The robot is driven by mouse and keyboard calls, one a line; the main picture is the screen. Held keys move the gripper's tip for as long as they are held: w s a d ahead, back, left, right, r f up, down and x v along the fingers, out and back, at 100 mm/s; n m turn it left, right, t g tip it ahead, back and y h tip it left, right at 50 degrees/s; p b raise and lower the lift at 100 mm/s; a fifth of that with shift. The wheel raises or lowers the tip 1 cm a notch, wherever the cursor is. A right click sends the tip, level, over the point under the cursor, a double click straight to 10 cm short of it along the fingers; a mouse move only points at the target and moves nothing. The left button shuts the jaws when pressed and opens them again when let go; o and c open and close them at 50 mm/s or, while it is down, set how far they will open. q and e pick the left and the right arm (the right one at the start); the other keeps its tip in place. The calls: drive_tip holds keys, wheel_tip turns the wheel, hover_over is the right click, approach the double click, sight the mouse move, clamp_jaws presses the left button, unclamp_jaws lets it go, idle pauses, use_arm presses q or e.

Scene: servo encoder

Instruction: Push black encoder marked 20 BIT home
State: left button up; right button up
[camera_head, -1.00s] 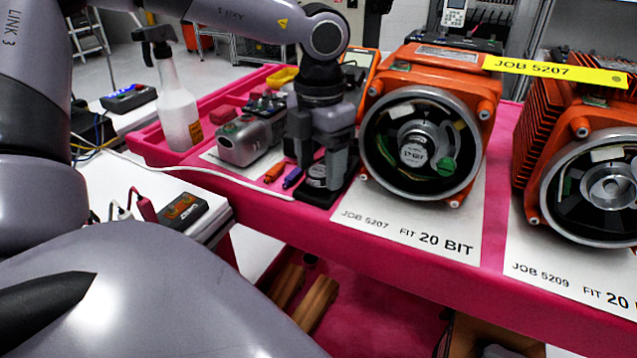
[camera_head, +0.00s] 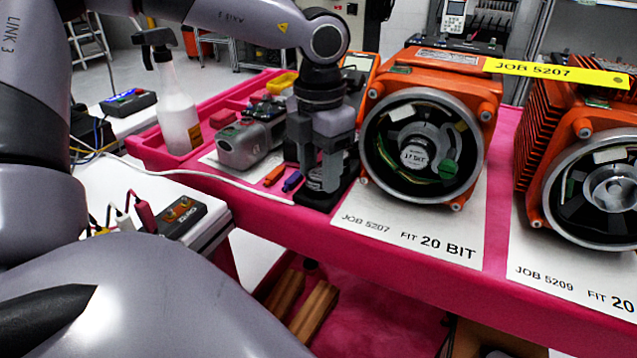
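The near orange motor (camera_head: 437,70) stands behind a sheet reading JOB 5207, FIT 20 BIT (camera_head: 447,246). In its open round end sits a round encoder (camera_head: 414,156) whose label appears to read 17 BIT, beside a green part. I cannot read a 20 BIT mark on any encoder. My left gripper (camera_head: 324,185) points down over a small black block (camera_head: 318,202) left of this motor. Its fingers reach down to the block and hide what sits there; I cannot tell whether they grip anything. My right gripper is out of view.
A second orange motor (camera_head: 530,150) stands at right, with a JOB 5209 sheet. A yellow JOB 5207 tag (camera_head: 557,71) spans the motors. Left of my gripper are a grey cylindrical unit (camera_head: 245,145), orange and purple connectors, and a spray bottle (camera_head: 176,110). A white cable crosses the pink bench edge.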

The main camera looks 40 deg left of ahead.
sight(320, 174)
use_arm(q)
drive_tip(key=c, duration=0.5)
drive_tip(key=shift+r+p, duration=2.15)
drive_tip(key=shift+r, duration=1.35)
